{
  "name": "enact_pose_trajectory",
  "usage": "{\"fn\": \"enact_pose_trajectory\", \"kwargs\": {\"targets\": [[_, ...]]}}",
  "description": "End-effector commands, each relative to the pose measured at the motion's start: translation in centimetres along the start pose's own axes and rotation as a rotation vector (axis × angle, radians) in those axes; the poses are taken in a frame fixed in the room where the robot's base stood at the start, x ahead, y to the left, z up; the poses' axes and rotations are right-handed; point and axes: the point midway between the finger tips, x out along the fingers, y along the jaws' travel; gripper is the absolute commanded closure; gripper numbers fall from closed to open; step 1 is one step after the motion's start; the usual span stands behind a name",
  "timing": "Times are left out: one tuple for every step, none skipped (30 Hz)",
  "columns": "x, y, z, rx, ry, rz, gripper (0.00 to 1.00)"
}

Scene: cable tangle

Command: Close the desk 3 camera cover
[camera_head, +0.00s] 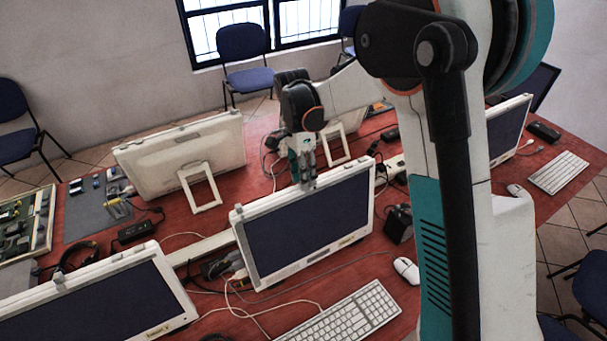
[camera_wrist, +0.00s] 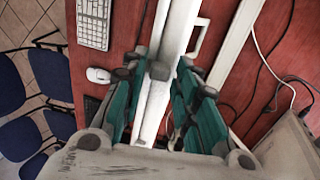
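The middle monitor (camera_head: 305,228) stands on the red desk, its dark screen facing my body camera. A small grey block (camera_head: 309,185), which looks like its camera cover, sits near the middle of the monitor's top edge. It also shows in the wrist view (camera_wrist: 160,70). My gripper (camera_head: 303,170) points down just above that edge. In the wrist view its teal fingers (camera_wrist: 157,88) are spread, one on each side of the white monitor edge, with the block between them. I cannot tell whether a finger touches the block, or whether the cover is open or closed.
Another monitor (camera_head: 95,295) stands at the front left with a similar grey block (camera_head: 57,277) on top. A white monitor (camera_head: 180,155) faces away behind. A keyboard (camera_head: 350,315), a mouse (camera_head: 406,270) and loose cables (camera_head: 240,300) lie on the desk (camera_head: 370,265).

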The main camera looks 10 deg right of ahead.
Motion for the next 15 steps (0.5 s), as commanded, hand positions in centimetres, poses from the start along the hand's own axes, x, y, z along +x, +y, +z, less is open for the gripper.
{"fn": "enact_pose_trajectory", "kwargs": {"targets": [[0.0, 0.0, 0.0, 0.0, 0.0, 0.0, 0.91], [0.0, 0.0, 0.0, 0.0, 0.0, 0.0, 0.98], [0.0, 0.0, 0.0, 0.0, 0.0, 0.0, 1.0], [0.0, 0.0, 0.0, 0.0, 0.0, 0.0, 1.0], [0.0, 0.0, 0.0, 0.0, 0.0, 0.0, 1.0], [0.0, 0.0, 0.0, 0.0, 0.0, 0.0, 1.0], [0.0, 0.0, 0.0, 0.0, 0.0, 0.0, 1.0], [0.0, 0.0, -0.1, 0.0, 0.0, 0.0, 1.0], [0.0, 0.0, -0.4, 0.001, 0.0, 0.0, 1.0], [0.0, 0.0, -0.7, 0.002, 0.0, 0.0, 1.0], [0.1, 0.0, -1.1, 0.003, 0.0, 0.0, 1.0], [0.1, 0.0, -1.6, 0.002, 0.0, 0.0, 1.0], [0.1, 0.0, -2.0, 0.002, -0.001, 0.0, 1.0], [0.1, 0.0, -2.4, 0.002, -0.001, 0.0, 1.0], [0.0, 0.0, -2.6, 0.002, 0.0, 0.0, 1.0]]}}
